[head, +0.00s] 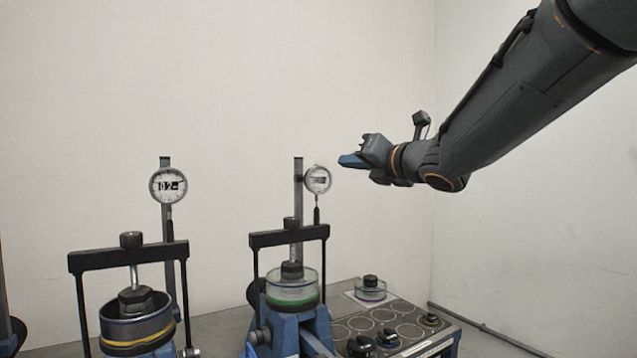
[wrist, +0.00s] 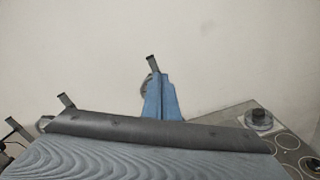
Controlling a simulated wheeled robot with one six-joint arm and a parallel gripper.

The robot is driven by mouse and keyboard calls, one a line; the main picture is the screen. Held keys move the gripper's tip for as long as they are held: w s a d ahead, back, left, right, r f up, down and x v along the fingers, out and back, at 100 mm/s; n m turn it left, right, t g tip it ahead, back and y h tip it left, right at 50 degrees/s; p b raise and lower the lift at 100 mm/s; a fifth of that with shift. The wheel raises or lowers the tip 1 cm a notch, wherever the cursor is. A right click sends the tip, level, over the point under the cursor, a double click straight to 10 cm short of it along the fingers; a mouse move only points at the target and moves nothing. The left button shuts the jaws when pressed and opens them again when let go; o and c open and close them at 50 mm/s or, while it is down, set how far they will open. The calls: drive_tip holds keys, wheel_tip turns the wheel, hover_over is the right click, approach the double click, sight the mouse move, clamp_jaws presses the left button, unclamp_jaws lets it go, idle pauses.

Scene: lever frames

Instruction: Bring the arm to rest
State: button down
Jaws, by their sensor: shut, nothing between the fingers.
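My gripper (head: 350,161) is at the end of my dark grey arm, which reaches in from the upper right in the head view. Its blue fingers are shut with nothing between them. They point left, in the air, just right of and slightly above the dial gauge (head: 318,179) on the right lever frame (head: 289,237). The head view does not show how far apart in depth they are. In the wrist view the blue fingers (wrist: 160,98) stand together at the middle, partly covering a round dial behind them.
A left lever frame (head: 128,252) with its own dial (head: 168,186) stands at the lower left. A panel with circles (head: 390,322) holds black knobs and a small clear pot (head: 370,289) with a black knob. Plain walls stand behind.

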drive_tip(key=shift+f, duration=0.1)
drive_tip(key=s+d+f+m+g+h, duration=0.25)
drive_tip(key=d+f+m+h, duration=0.35)
drive_tip(key=f+m, duration=0.6)
drive_tip(key=s+d+f+m+g+h, duration=0.25)
drive_tip(key=d+f+m, duration=0.6)
drive_tip(key=f, duration=0.65)
drive_tip(key=s+f+m+g, duration=0.4)
drive_tip(key=s+f+m, duration=0.4)
drive_tip(key=s, duration=0.5)
drive_tip(key=s+d+f+m+g+h, duration=0.1)
drive_tip(key=s+f+m+g, duration=0.4)
drive_tip(key=s+f+m, duration=0.3)
drive_tip(key=s+f, duration=0.4)
drive_tip(key=s, duration=0.1)
drive_tip(key=shift+s+d, duration=0.2)
drive_tip(key=shift+s, duration=0.2)
drive_tip(key=shift+h, duration=0.25)
